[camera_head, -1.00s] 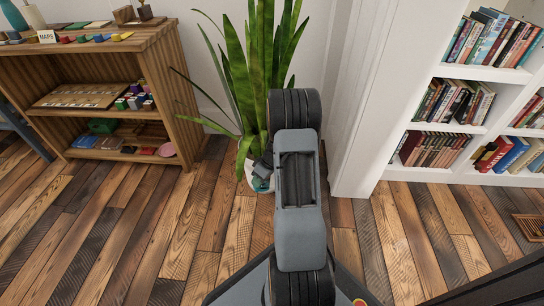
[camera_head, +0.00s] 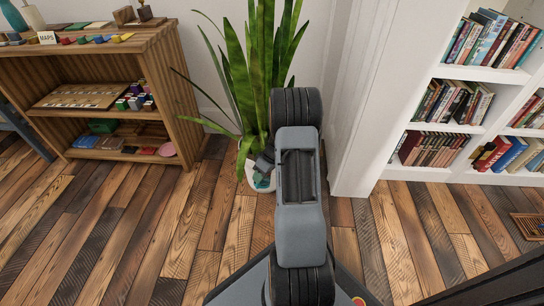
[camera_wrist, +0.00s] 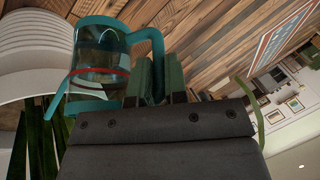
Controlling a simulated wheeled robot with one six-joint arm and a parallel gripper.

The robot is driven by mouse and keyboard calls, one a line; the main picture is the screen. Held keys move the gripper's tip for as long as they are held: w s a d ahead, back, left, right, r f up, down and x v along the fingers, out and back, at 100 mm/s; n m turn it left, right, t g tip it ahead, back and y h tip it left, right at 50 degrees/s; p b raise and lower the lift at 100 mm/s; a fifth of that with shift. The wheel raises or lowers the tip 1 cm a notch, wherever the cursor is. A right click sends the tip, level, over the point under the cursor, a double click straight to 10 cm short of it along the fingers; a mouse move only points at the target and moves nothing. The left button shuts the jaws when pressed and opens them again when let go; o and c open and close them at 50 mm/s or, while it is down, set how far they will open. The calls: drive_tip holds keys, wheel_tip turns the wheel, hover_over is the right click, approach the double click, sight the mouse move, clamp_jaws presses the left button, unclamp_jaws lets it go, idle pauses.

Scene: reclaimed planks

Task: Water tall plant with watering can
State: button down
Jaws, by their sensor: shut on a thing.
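The tall plant (camera_head: 257,70) has long green upright leaves and stands in a white pot against the wall. The ribbed pot (camera_wrist: 35,45) and some leaves (camera_wrist: 42,150) show at the left of the wrist view. The watering can (camera_wrist: 100,65) has a clear body with teal trim, a red band and a teal handle. My gripper (camera_wrist: 158,78) is shut on the handle, with the can beside the pot in the wrist view. In the head view only a small teal part of the can (camera_head: 262,182) shows in front of the pot; my arm hides much there.
A wooden shelf unit (camera_head: 150,60) with small coloured items stands left of the plant. A white wall end (camera_head: 352,150) and a white bookcase (camera_head: 455,172) full of books stand to the right. The plank floor (camera_head: 130,230) is open at front left.

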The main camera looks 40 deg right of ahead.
drive_tip(key=shift+w+d+r+p, duration=0.15)
drive_tip(key=shift+d+r+p, duration=0.05)
drive_tip(key=shift+r+p, duration=0.3)
drive_tip(key=shift+w+d+r+p, duration=0.15)
drive_tip(key=shift+d+r+p, duration=0.05)
drive_tip(key=shift+r+p, duration=0.25)
idle(0.5)
drive_tip(key=shift+w+d+r+g+y+p, duration=0.55)
drive_tip(key=shift+d+r+y+p, duration=0.15)
drive_tip(key=shift+d+r+y, duration=0.1)
idle(2.0)
drive_tip(key=shift+f, duration=0.1)
